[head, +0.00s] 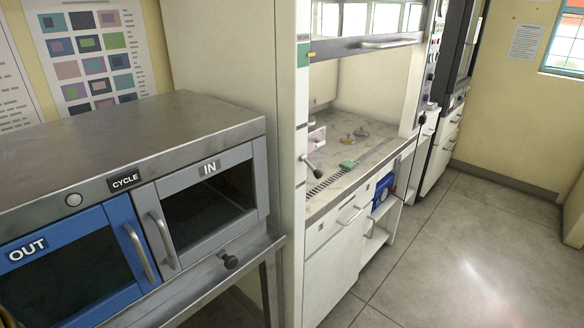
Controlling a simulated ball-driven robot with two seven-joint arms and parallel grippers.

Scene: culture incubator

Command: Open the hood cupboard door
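The fume hood stands right of centre in the head view, with a white cupboard under its worktop (345,172). The cupboard door (332,262) is a flat white front facing the aisle. It looks shut, flush with the cabinet. Neither of my grippers can be made out in this view.
A steel pass-through cabinet with a blue OUT door (70,262) and a grey IN door (208,200) fills the left, on a stand (236,284). Its handles jut out. The hood sash (365,46) is raised. Grey tiled floor (450,255) is clear at right.

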